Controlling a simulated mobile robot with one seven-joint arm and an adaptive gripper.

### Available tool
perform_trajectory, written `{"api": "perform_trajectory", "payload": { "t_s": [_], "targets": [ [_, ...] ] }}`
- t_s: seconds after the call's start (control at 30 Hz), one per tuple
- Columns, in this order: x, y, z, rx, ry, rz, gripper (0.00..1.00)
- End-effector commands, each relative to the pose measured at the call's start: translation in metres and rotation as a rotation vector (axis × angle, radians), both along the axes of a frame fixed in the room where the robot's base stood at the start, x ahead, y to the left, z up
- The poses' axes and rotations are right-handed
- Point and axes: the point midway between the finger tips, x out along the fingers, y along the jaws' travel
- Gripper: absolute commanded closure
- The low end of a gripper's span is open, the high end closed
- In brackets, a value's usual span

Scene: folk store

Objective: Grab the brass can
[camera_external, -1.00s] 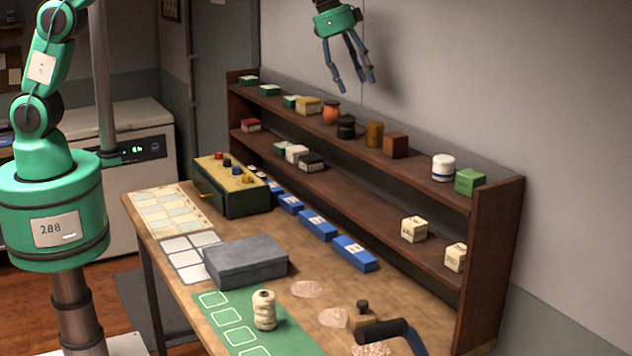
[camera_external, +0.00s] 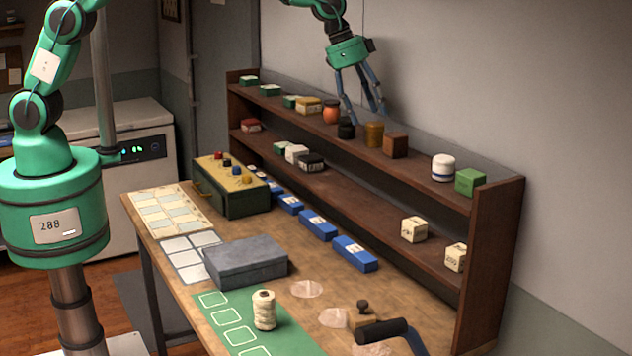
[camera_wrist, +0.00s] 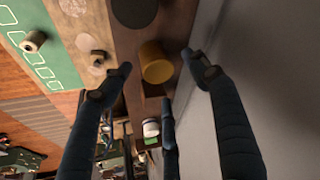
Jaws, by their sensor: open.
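The brass can (camera_external: 374,134) stands upright on the top shelf, between a dark jar (camera_external: 346,128) and a brown wooden block (camera_external: 395,145). My gripper (camera_external: 367,118) is open and above the shelf, its fingers pointing down just over the can. In the wrist view the brass can (camera_wrist: 156,62) lies between the spread fingers of my gripper (camera_wrist: 162,88), with no finger visibly closed on it. The fingers hide part of the surroundings in that view.
The wall is close behind. The workbench below carries a grey box (camera_external: 246,262) and a spool of twine (camera_external: 264,310).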

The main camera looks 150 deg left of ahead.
Motion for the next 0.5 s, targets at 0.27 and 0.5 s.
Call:
{"api": "perform_trajectory", "payload": {
  "t_s": [0.27, 0.5],
  "targets": [
    [0.000, 0.000, 0.000, 0.000, 0.000, 0.000, 0.39],
    [0.006, 0.002, -0.013, -0.001, 0.001, 0.000, 0.39]
  ]
}}
